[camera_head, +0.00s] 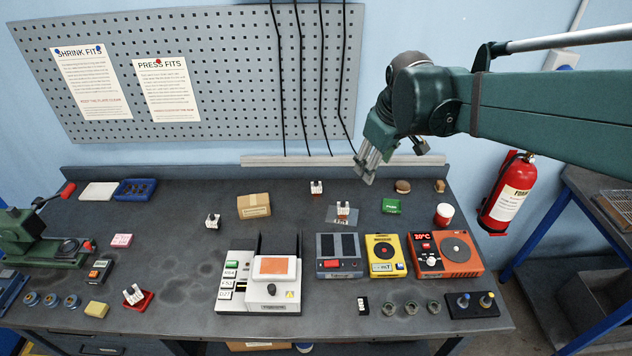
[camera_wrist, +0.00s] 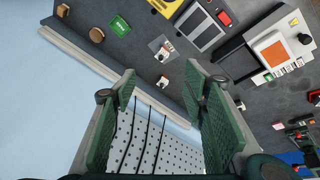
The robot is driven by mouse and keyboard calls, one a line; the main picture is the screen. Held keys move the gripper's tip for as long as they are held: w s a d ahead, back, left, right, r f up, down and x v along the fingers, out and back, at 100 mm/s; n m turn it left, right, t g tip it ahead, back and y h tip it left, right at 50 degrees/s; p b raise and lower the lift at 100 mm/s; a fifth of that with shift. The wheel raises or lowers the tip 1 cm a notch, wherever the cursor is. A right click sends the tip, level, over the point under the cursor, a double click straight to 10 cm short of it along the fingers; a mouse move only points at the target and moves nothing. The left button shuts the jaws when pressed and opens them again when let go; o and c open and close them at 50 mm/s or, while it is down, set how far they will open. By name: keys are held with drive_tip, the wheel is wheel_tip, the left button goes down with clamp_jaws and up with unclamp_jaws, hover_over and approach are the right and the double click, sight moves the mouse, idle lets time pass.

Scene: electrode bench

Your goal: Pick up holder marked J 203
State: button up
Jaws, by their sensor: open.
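Several small white holders stand on the bench, and I cannot read a J 203 marking on any. One (camera_head: 213,221) is left of the cardboard box. One (camera_head: 343,210) sits on a grey plate. One (camera_head: 133,294) leans tilted on a red tray at the front left. My gripper (camera_head: 366,168) is open and empty, raised above the back of the bench. In the wrist view, its two green fingers (camera_wrist: 160,78) are spread apart, with holders beyond them.
A white unit with an orange screen (camera_head: 262,285), a grey unit (camera_head: 340,256), a yellow unit (camera_head: 385,256) and an orange unit (camera_head: 445,254) fill the front middle. A cardboard box (camera_head: 254,206), green box (camera_head: 391,206) and white-red jar (camera_head: 444,214) stand behind. The back left centre is clear.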

drive_tip(key=w+a+f+n+g, duration=0.1)
drive_tip(key=w+a+f+n, duration=0.2)
drive_tip(key=w, duration=0.6)
drive_tip(key=n+g, duration=0.3)
drive_tip(key=n, duration=0.5)
hover_over(316, 181)
wheel_tip(316, 181, down, 24)
drive_tip(key=shift+d+r+b, duration=0.1)
drive_tip(key=shift+b, duration=0.2)
drive_tip(key=shift+w+f, duration=0.1)
drive_tip(key=shift+f, duration=0.25)
drive_tip(key=shift+f, duration=1.25)
drive_tip(key=shift+f, duration=2.65)
